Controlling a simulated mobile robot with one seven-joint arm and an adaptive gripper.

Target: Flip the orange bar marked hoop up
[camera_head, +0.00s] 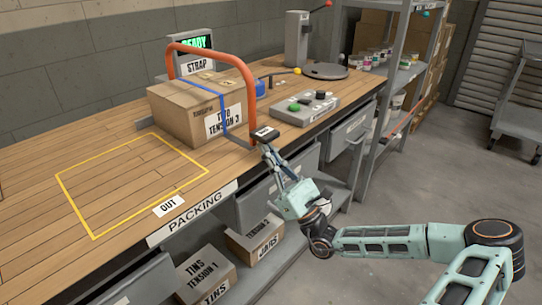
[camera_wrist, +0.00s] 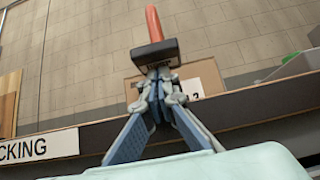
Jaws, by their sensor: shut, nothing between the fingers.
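The orange bar (camera_head: 246,75) is a bent hoop that stands up and arches over a cardboard box (camera_head: 185,112) on the packing bench. A black marked plate (camera_head: 265,133) sits at its near lower end, by the bench's front edge. In the wrist view the orange bar (camera_wrist: 153,22) rises above the black plate (camera_wrist: 155,53), whose small lettering is hard to read. My gripper (camera_head: 268,149) is shut and empty, just below the plate. In the wrist view my gripper's tips (camera_wrist: 160,74) are right at the plate's lower edge; I cannot tell whether they touch it.
A blue strap (camera_head: 222,103) crosses the box. A control panel (camera_head: 306,106) with green and black knobs lies right of the hoop. A screen reading READY (camera_head: 193,42) stands behind. The yellow-outlined OUT area (camera_head: 110,183) is clear. Shelves (camera_head: 395,85) stand at right.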

